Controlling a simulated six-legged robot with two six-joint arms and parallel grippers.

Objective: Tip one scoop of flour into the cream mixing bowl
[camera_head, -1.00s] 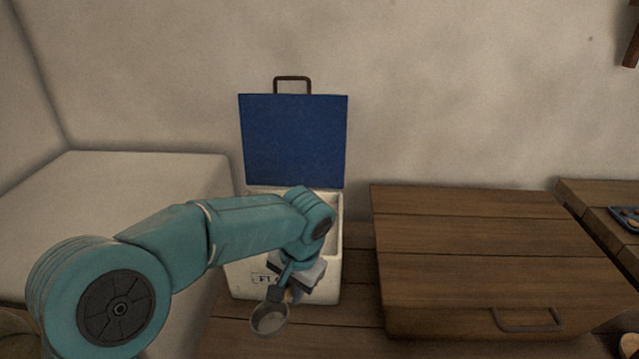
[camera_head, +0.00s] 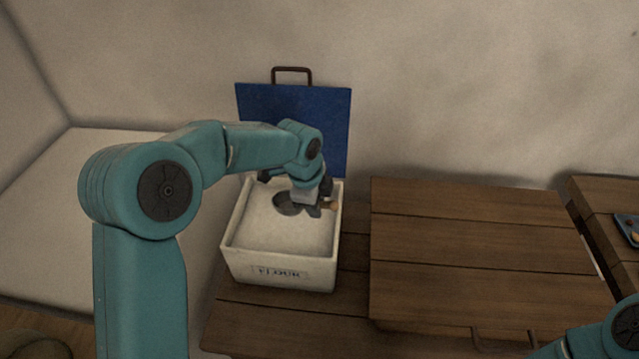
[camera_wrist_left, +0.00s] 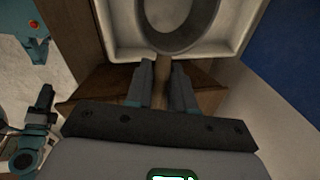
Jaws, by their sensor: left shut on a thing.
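The open cream flour bin (camera_head: 279,272) stands on the wooden surface, full of pale flour (camera_head: 275,228). My left gripper (camera_head: 318,204) is shut on the handle of a grey metal scoop (camera_head: 286,204) at the back right of the bin. The scoop's bowl is over the flour; I cannot tell whether it touches it. In the left wrist view, the handle (camera_wrist_left: 163,66) lies between the fingers and the round scoop bowl (camera_wrist_left: 178,45) is inside the bin's rim. A dark gripper-like part (camera_wrist_left: 42,105), probably my right gripper, shows at left. I cannot identify the cream mixing bowl.
The bin's blue lid (camera_head: 335,130) stands upright behind it, near the wall. A wooden chest (camera_head: 470,250) with a handle is to the right. A tray (camera_head: 629,232) with small items is at the far right.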

